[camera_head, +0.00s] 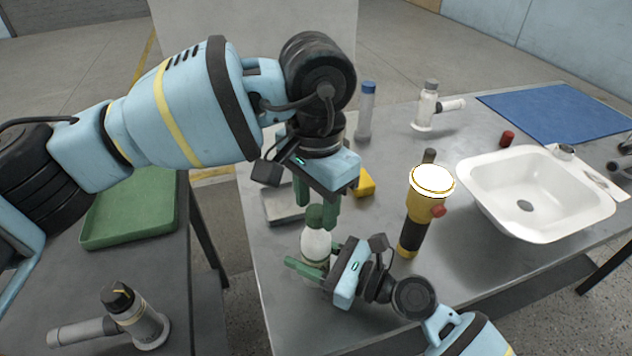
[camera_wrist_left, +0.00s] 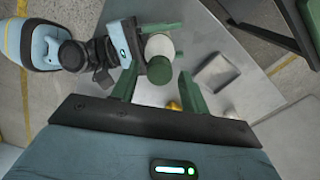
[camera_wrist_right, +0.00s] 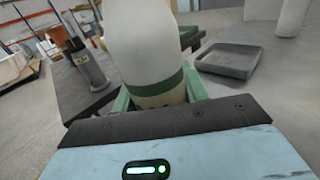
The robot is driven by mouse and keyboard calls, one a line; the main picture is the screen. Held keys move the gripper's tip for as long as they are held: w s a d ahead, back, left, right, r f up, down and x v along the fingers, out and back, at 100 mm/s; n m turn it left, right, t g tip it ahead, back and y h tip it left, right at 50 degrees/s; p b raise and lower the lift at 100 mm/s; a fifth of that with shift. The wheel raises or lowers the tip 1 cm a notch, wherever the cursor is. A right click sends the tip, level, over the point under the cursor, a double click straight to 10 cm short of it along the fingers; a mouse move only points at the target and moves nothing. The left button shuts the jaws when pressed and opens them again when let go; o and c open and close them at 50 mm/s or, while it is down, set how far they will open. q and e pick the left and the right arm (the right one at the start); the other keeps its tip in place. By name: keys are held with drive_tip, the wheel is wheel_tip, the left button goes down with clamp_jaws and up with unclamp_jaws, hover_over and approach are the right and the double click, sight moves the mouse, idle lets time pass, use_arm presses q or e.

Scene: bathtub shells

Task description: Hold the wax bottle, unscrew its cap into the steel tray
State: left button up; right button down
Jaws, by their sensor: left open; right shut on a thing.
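The white wax bottle (camera_head: 315,243) stands upright near the bench's left front, with a green band low on it. Its green cap (camera_head: 315,214) sits on top; in the left wrist view the cap (camera_wrist_left: 160,70) lies between the spread fingers. My right gripper (camera_head: 312,266) is shut around the bottle's lower body, also seen in the right wrist view (camera_wrist_right: 158,97). My left gripper (camera_head: 316,198) is open, pointing down just above and around the cap; contact is not visible. The steel tray (camera_head: 280,217) lies behind and left of the bottle, partly hidden by my left gripper. Its floor looks empty in the left wrist view (camera_wrist_left: 216,74).
A white sink (camera_head: 535,195), blue mat (camera_head: 560,112) and small red cap (camera_head: 507,138) lie farther right. A yellow block (camera_head: 365,183) sits behind the bottle. A green tray (camera_head: 125,215) is on the left bench.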

use_arm(q)
drive_tip(key=shift+f, duration=0.35)
drive_tip(key=shift+c, duration=0.5)
